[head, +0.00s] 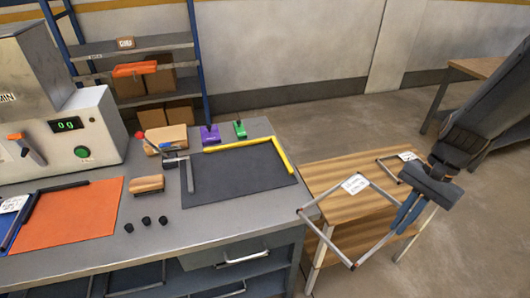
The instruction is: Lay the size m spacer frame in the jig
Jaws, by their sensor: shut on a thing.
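My gripper (402,222) is at the right, its blue fingers shut on the right side of a grey square frame (325,240). The frame overlaps the wooden side table in the picture and appears held above it. It carries a white label (355,184), too small to read. On the bench, a dark mat (235,175) has a yellow L-shaped fence (278,155) along its back and right edges. An orange mat (85,215) at the left has a black fence (45,205). I cannot tell which is the jig. Both mats are bare of frames.
A second frame (385,171) with a label lies on the wooden table (325,175). The grey bench (215,220) holds a toggle clamp (170,155), a wooden block (147,184), several black knobs (146,220), and purple (209,136) and green (240,129) items. A machine (75,135) stands at left.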

